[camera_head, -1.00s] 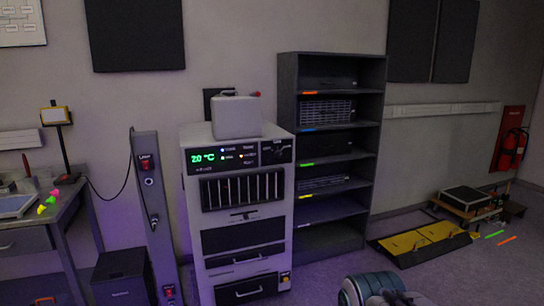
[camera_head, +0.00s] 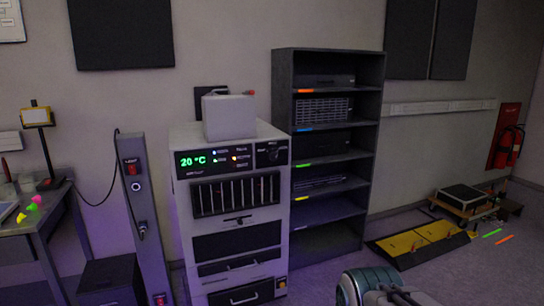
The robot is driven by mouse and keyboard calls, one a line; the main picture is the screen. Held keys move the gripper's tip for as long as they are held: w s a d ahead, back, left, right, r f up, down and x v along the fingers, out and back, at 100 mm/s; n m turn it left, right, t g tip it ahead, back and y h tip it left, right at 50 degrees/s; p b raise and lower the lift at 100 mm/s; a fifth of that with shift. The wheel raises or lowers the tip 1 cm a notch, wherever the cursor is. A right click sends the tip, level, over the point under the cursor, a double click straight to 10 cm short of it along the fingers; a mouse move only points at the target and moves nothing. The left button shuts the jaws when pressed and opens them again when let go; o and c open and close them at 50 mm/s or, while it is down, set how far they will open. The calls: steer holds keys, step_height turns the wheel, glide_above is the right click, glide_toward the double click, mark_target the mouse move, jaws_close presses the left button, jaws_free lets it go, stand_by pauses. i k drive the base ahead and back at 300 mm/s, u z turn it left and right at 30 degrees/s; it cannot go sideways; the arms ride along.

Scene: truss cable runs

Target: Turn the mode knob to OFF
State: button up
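The mode knob (camera_head: 272,153) is a small dark knob at the right end of the black control panel, on the front of a tall white cabinet unit (camera_head: 190,183). Its lettering and pointer are too small to read. A green display (camera_head: 193,160) left of it reads 20 °C, with small coloured lights between. At the bottom edge, a rounded teal and grey part of my own arm shows (camera_head: 372,288). My gripper's fingers cannot be made out, and nothing of mine touches the cabinet.
A dark shelf rack (camera_head: 280,100) stands right of the cabinet. A grey post (camera_head: 142,200) with red-labelled switches and a desk (camera_head: 50,212) stand left. Yellow floor panels (camera_head: 405,243), a low cart (camera_head: 466,198) and a fire extinguisher (camera_head: 508,147) are at right. Floor lies open in the right foreground.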

mark_target(273, 155)
steer(key=u, duration=0.15)
steer(key=i, duration=1.85)
steer(key=u, duration=0.3)
